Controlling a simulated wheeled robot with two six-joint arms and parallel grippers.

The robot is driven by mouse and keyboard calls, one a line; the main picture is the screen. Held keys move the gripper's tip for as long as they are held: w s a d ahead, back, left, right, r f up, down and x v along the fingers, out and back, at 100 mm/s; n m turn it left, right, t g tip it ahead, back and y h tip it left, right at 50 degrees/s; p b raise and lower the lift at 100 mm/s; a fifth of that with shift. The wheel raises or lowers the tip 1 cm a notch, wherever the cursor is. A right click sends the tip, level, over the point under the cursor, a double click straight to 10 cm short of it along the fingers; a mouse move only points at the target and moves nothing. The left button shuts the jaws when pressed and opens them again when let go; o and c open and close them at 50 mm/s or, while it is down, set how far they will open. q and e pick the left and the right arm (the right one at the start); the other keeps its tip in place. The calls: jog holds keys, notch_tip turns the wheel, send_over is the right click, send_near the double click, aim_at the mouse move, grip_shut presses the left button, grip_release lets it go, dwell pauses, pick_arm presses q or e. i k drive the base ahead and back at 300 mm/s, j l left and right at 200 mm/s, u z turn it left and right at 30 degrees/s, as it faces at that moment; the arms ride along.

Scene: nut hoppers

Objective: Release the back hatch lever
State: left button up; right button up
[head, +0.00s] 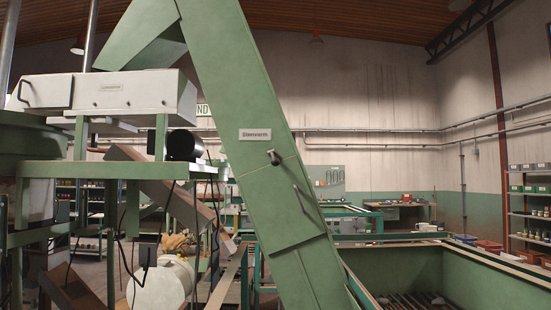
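A green inclined elevator chute (225,75) rises through the middle of the view and leans to the left. A small dark lever (273,157) with a light tip sits on its face, at the top edge of a green hatch panel (283,213). The panel looks shut, flush against the chute. A thin dark bar handle (302,200) is on the panel's right side. A light label plate (255,134) is above the lever. I cannot tell whether this is the back hatch. Neither of my grippers is in view.
A large green hopper (400,272) with a slatted floor is at the lower right. A green frame (110,169) carrying a pale machine box (100,93) and a black motor (184,145) stands at left. A white tank (160,285) is below. Shelves (528,205) stand far right.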

aim_at(274, 162)
jog(key=i+l+u, duration=0.2)
jog(key=l+u, duration=0.15)
jog(key=i+l+u, duration=0.1)
jog(key=l+u, duration=0.25)
jog(key=i+l+u, duration=0.1)
jog(key=l+u, duration=0.25)
jog(key=l, duration=0.15)
